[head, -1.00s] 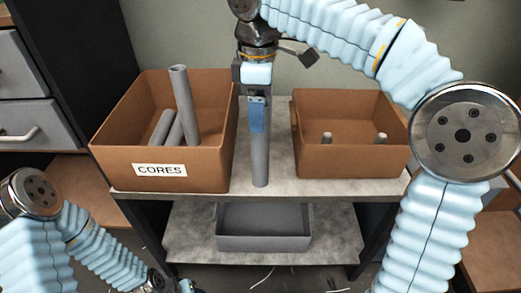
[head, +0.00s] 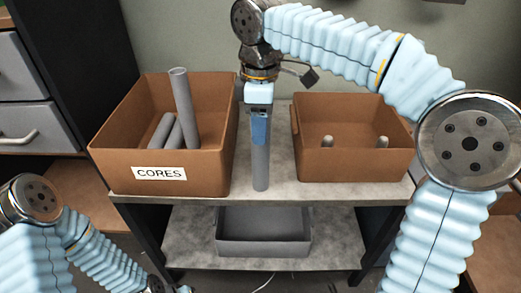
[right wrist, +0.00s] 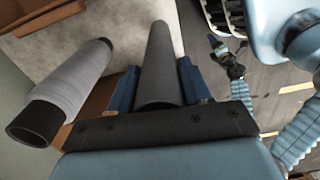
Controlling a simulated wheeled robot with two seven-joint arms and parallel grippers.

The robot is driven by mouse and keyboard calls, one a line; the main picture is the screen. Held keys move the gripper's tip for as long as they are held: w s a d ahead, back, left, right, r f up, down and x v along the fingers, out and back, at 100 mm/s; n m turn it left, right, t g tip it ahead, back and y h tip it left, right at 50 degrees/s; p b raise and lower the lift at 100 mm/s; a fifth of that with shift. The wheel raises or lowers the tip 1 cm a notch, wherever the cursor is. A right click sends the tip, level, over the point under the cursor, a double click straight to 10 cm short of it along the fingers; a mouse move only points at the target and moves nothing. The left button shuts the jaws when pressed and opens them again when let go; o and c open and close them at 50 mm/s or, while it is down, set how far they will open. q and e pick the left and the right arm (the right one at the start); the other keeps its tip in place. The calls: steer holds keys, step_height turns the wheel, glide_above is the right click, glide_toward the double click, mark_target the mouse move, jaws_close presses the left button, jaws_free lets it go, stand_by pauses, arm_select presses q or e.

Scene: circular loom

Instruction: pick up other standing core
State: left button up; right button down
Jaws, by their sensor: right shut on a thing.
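A grey tubular core (head: 261,170) stands upright on the shelf between two brown boxes. My right gripper (head: 260,130) is above it, with its blue fingers shut on the core's upper part. The core's foot looks to be on the shelf. In the right wrist view the core (right wrist: 158,60) lies between the two blue fingers. A taller grey core (head: 183,105) leans upright in the box labelled CORES, with shorter grey cores (head: 168,132) lying beside it. Of my left arm only links show at lower left; its fingers are out of the picture.
The CORES box (head: 200,172) stands close left of the held core. The right brown box (head: 350,164) holds two short pegs. A grey bin (head: 262,247) sits on the lower shelf. The right wrist view shows a grey roll with dark ends (right wrist: 72,88) at left.

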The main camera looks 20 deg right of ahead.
steer(key=s+a+r+p, duration=0.2)
steer(key=s+a+r, duration=0.8)
steer(key=r, duration=0.3)
steer(key=shift+p, duration=0.35)
steer(key=c, duration=1.2)
jaws_free()
jaws_close()
